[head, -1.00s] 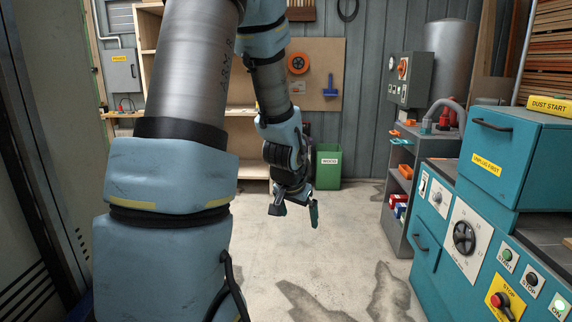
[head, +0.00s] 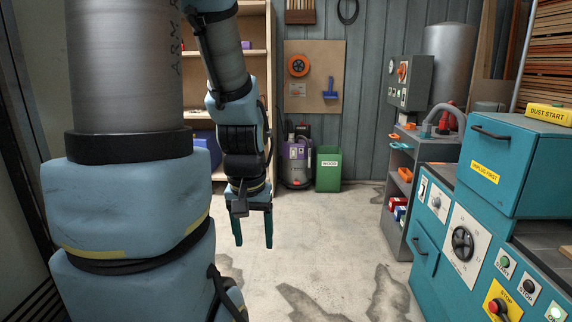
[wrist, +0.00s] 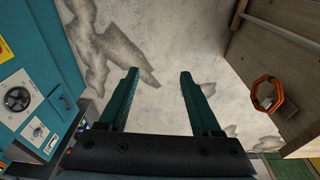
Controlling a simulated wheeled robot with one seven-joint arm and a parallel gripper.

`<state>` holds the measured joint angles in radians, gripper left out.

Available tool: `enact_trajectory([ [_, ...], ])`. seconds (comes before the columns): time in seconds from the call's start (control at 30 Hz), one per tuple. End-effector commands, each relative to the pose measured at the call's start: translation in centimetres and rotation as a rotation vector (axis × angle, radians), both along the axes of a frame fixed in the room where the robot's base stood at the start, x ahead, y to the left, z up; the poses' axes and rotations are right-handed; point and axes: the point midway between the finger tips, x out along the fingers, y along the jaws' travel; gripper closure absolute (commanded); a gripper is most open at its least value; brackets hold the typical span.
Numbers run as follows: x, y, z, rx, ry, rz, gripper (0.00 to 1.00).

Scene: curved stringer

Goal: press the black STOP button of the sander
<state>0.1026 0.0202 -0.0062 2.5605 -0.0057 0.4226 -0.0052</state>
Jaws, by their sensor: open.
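The teal sander (head: 430,262) stands at the right in the head view. Its black STOP button (head: 529,287) is on the sloped front panel at the lower right. A green START button (head: 504,262) is up and left of it, and a red mushroom STOP button (head: 497,306) on a yellow plate is down and left. My gripper (head: 253,242) is open and empty, pointing down over the floor, well left of the sander. In the wrist view the open fingers (wrist: 158,75) are over concrete, with a teal panel (wrist: 30,55) and dial (wrist: 17,99) at left. I cannot find the black button there.
A yellow DUST START box (head: 550,115) sits on the sander's teal cabinet. A grey shelf cart (head: 398,185) stands behind the sander. A green bin (head: 328,168) and a purple vacuum (head: 297,163) are at the back wall. The floor (head: 310,250) between gripper and sander is clear.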

Motion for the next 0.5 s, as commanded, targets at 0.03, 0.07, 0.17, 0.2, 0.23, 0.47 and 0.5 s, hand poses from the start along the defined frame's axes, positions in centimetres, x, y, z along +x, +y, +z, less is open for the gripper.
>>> enact_trajectory([
  [0.03,0.01,-0.01,0.0,0.0,0.0,0.0,0.42],
  [0.07,0.02,-0.01,0.0,0.0,0.0,-0.001,0.45],
  [0.17,0.02,-0.01,0.0,0.0,0.0,-0.001,0.56],
  [0.2,0.03,-0.01,0.0,0.0,0.0,-0.001,0.61],
  [0.23,0.03,-0.01,0.0,0.0,-0.001,-0.001,0.64],
  [0.47,0.04,-0.01,0.01,0.0,-0.001,-0.001,0.9],
  [0.5,0.04,-0.01,0.01,0.0,-0.001,-0.001,0.94],
])
